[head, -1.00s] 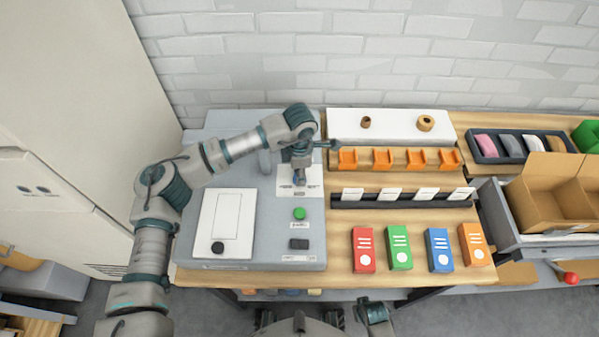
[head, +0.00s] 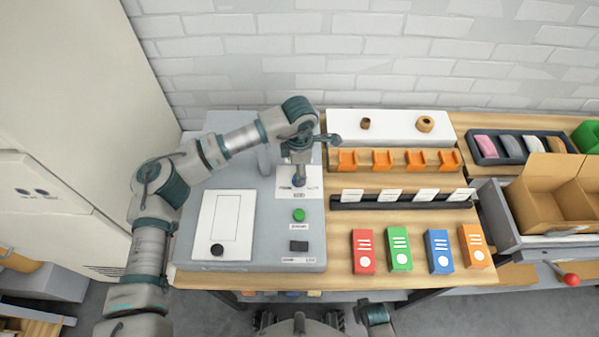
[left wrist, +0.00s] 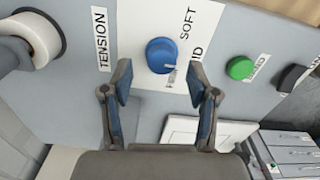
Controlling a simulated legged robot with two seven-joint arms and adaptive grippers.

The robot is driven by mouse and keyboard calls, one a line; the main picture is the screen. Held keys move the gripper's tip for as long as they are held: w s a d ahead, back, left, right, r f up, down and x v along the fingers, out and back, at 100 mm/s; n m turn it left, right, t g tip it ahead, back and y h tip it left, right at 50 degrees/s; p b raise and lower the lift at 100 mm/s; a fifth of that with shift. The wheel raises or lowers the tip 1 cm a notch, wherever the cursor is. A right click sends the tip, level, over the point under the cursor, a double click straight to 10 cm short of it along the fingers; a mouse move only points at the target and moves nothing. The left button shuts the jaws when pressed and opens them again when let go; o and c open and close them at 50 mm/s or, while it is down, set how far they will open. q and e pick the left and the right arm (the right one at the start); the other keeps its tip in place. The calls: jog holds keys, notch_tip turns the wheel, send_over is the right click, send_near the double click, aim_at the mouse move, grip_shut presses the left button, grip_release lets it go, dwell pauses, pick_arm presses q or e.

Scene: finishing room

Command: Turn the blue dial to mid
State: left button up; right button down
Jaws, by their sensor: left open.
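The blue dial (left wrist: 162,55) is a round knob on a white label plate (left wrist: 200,12) in the left wrist view. "SOFT" and a partly covered word ending in "ID" are printed beside it. My right gripper cannot be made out.
A green button (head: 299,215) and a dark switch (head: 299,246) sit on the machine nearer me. A black knob (head: 217,249) is by the white panel (head: 228,215). A white roller (left wrist: 32,38) is left of the dial. Coloured boxes stand on the bench to the right.

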pick_arm(q)
notch_tip(320, 180, up, 9)
jog(key=shift+r, duration=0.2)
dwell(0.5)
